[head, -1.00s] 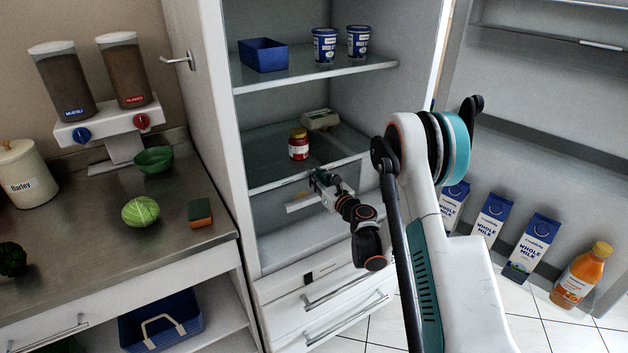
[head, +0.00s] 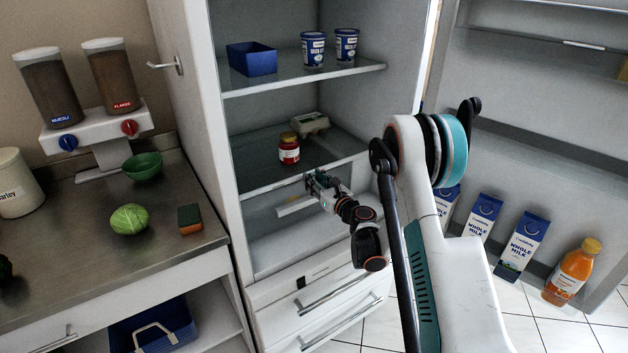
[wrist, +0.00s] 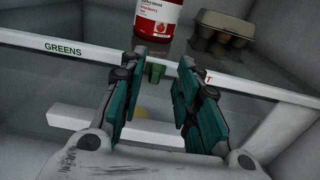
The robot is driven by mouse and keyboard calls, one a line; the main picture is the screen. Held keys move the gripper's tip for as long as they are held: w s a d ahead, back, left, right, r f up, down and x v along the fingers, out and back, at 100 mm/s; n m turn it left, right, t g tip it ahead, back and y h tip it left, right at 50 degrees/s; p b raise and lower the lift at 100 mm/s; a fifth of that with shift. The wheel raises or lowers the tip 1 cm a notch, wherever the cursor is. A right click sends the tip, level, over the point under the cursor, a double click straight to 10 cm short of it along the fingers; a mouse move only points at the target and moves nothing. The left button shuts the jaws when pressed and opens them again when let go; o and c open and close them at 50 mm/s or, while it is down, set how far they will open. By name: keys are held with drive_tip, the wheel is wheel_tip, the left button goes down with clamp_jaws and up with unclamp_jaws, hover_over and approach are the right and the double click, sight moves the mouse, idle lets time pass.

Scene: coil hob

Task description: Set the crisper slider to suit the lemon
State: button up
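The crisper slider is a small green knob (wrist: 155,73) on a white shelf-front strip. The strip reads GREENS at its left, and a red T shows at its right beside my right finger, which hides the rest of that word. My gripper (wrist: 163,66) is open, with its green fingers either side of the knob and gaps visible between them and it. In the head view my gripper (head: 316,184) is at the fridge's lower shelf edge.
A red-labelled jar (head: 289,148) and an egg carton (head: 310,123) stand on the shelf just behind the strip. A blue bin (head: 252,59) and two tubs are on the shelf above. The open door at right holds milk cartons (head: 522,245) and a juice bottle (head: 572,272).

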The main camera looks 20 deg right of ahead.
drive_tip(key=v, duration=0.6)
drive_tip(key=shift+s+d, duration=0.15)
drive_tip(key=shift+s, duration=0.2)
drive_tip(key=d+r+m+t+h, duration=0.1)
drive_tip(key=d+r+m+h, duration=0.15)
drive_tip(key=r+m, duration=0.45)
drive_tip(key=d+r+m+t+h, duration=0.1)
drive_tip(key=r+m+h, duration=0.25)
drive_tip(key=r, duration=0.65)
drive_tip(key=s+d+r+m+g+h, duration=0.25)
drive_tip(key=s+r+m, duration=0.55)
drive_tip(key=m, duration=0.4)
drive_tip(key=s+a+f+m+g+y, duration=0.1)
drive_tip(key=s+a+f+m+g, duration=0.2)
drive_tip(key=s, duration=0.8)
drive_tip(key=s+a+f+m+g+y, duration=0.1)
drive_tip(key=s+a+f+m+g, duration=0.2)
drive_tip(key=s+m, duration=0.5)
drive_tip(key=s+a+f+m+g+y, duration=0.1)
drive_tip(key=s+a+f+m+g, duration=0.2)
drive_tip(key=s, duration=1.1)
drive_tip(key=a+m, duration=0.2)
drive_tip(key=m, duration=0.1)
drive_tip(key=shift+s+a+g, duration=0.3)
drive_tip(key=shift+s+g, duration=0.05)
drive_tip(key=shift+d, duration=0.1)
